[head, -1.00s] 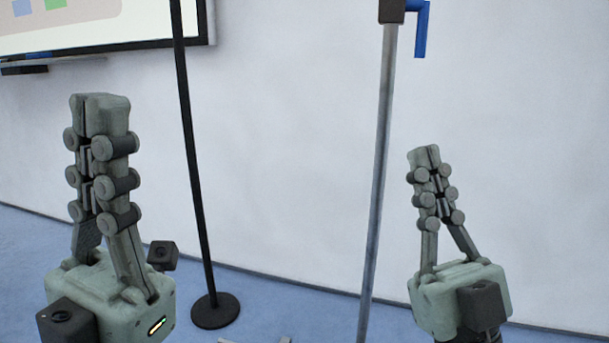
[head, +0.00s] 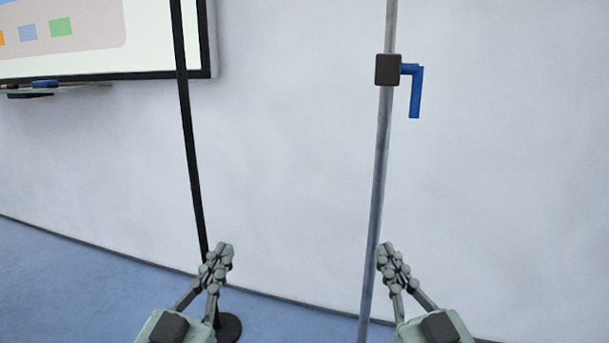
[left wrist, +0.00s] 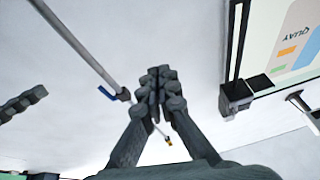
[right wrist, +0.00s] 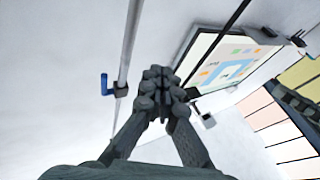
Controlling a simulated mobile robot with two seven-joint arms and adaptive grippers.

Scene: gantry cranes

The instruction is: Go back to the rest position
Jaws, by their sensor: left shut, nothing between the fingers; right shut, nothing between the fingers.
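My left gripper (head: 222,247) is low in the head view, left of centre, in front of the lower part of a black pole. It is shut and empty, its fingers pointing up. My right gripper (head: 384,248) is low and right of centre, overlapping the grey pole's lower part in the picture. It is also shut and empty. The left wrist view shows the left fingers together (left wrist: 160,72), and the right wrist view shows the right fingers together (right wrist: 157,72). Neither holds anything.
A grey pole (head: 381,150) carries a dark clamp (head: 388,69) with a blue handle (head: 415,92). A thin black pole (head: 190,140) stands on a round base (head: 229,328). A whiteboard (head: 150,50) hangs on the white wall at upper left. Blue floor (head: 80,275) lies below.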

